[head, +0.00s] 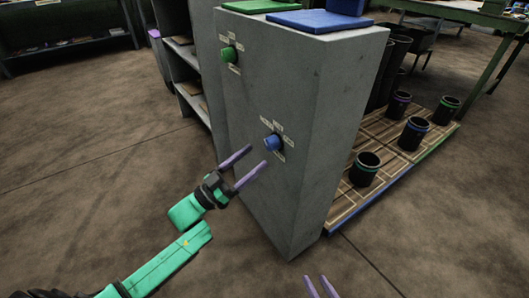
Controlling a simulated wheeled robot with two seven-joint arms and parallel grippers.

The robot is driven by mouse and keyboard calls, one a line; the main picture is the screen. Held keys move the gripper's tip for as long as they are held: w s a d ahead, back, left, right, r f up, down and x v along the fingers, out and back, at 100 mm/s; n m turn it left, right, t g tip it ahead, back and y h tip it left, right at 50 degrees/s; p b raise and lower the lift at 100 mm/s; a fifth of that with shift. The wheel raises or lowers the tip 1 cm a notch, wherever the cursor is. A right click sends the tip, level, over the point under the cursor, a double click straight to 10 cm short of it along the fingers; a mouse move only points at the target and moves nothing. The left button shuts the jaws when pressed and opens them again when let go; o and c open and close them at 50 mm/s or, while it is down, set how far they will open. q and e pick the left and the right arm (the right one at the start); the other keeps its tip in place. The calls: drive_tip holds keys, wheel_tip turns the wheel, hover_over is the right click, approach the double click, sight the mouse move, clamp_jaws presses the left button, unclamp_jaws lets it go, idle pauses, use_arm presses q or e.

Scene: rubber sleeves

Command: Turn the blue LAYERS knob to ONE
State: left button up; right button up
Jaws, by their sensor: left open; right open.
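The blue knob (273,142) sticks out from the lower part of the grey cabinet's (308,170) front face, with several small pale labels around it, too small to read. My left gripper (250,160) is open, its two purple fingers pointing up and right toward the knob. The fingertips are just left of and below the knob, and nothing shows between them. In the picture they appear apart from the knob. Only the purple fingertips of my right gripper (320,287) show at the bottom edge; they are apart and empty.
A green knob (229,54) with labels sits higher on the same face. Green and blue pads lie on the cabinet top. A slatted pallet (345,208) with several black ringed cylinders stands to the right. Shelves (190,90) stand behind left. The floor at left is clear.

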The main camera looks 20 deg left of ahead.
sight(267, 146)
use_arm(q)
drive_tip(key=x, duration=0.5)
drive_tip(key=shift+w+d+f+b, duration=0.1)
drive_tip(key=shift+w+b, duration=0.1)
drive_tip(key=shift+b, duration=0.1)
clamp_jaws()
use_arm(e)
drive_tip(key=shift+f, duration=0.6)
use_arm(q)
drive_tip(key=shift+m, duration=0.5)
use_arm(e)
drive_tip(key=shift+f, duration=0.1)
use_arm(q)
drive_tip(key=m+g+h, duration=0.1)
drive_tip(key=m, duration=0.1)
drive_tip(key=m+g, duration=0.1)
drive_tip(key=m, duration=0.2)
drive_tip(key=shift+w+g+h+b, duration=0.1)
drive_tip(key=shift+g+h+b, duration=0.2)
drive_tip(key=shift+h+b, duration=0.1)
drive_tip(key=shift+a+m+g+h, duration=0.1)
drive_tip(key=shift+m+g+h, duration=0.2)
drive_tip(key=shift+m+g, duration=0.9)
drive_tip(key=shift+a+m+g+h, duration=0.1)
drive_tip(key=shift+m+g+h, duration=0.2)
drive_tip(key=shift+m, duration=1.7)
use_arm(e)
drive_tip(key=shift+a+f+t, duration=0.15)
drive_tip(key=shift+f+t, duration=0.15)
drive_tip(key=shift+f, duration=0.2)
